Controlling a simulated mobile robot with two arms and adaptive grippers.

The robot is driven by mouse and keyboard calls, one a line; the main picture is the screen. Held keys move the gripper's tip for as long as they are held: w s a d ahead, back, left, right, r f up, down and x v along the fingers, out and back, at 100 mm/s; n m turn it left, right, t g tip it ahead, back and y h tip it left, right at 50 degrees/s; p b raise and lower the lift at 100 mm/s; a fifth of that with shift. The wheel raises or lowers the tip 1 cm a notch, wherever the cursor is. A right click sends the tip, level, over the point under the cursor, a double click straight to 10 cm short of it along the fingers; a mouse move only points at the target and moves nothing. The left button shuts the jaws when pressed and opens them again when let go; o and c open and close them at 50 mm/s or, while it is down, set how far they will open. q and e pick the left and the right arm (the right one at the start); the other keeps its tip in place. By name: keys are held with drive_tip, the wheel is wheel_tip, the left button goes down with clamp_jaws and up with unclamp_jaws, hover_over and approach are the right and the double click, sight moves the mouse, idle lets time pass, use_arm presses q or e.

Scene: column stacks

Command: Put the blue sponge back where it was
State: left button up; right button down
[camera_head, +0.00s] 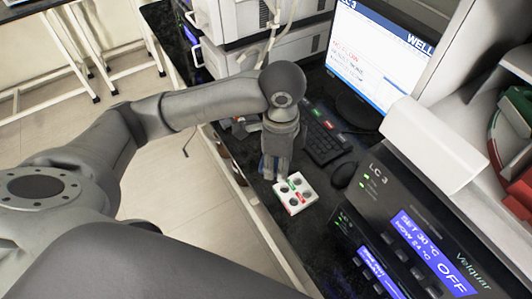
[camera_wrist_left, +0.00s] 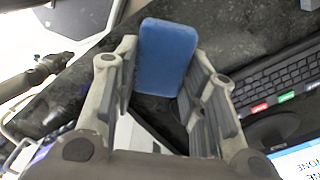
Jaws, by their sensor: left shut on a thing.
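The blue sponge (camera_wrist_left: 166,57) stands between the two fingers of my left gripper (camera_wrist_left: 163,85) in the left wrist view, with the fingers shut on its sides. In the head view my left gripper (camera_head: 275,170) points down over the dark bench, and only a small blue part of the sponge (camera_head: 266,166) shows beside the fingers. I cannot tell whether the sponge touches the bench. My right gripper is not in view.
A keyboard (camera_head: 323,137) and a mouse (camera_head: 343,175) lie right of the gripper, with a monitor (camera_head: 377,52) behind. An LC 3 instrument (camera_head: 420,215) stands at the front right. The bench edge drops to the floor (camera_head: 175,235) on the left.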

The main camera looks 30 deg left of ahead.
use_arm(q)
drive_tip(key=w+a+f, duration=0.2)
drive_tip(key=w, duration=0.1)
drive_tip(key=w+a+f, duration=0.5)
drive_tip(key=w+f, duration=0.1)
drive_tip(key=w, duration=0.1)
drive_tip(key=shift+a+f, duration=0.25)
drive_tip(key=shift+w+a+f, duration=0.3)
drive_tip(key=shift+w+f, duration=0.1)
drive_tip(key=shift+f, duration=1.75)
drive_tip(key=shift+f, duration=0.15)
drive_tip(key=o, duration=0.9)
wheel_tip(320, 180, up, 12)
drive_tip(key=shift+r, duration=0.2)
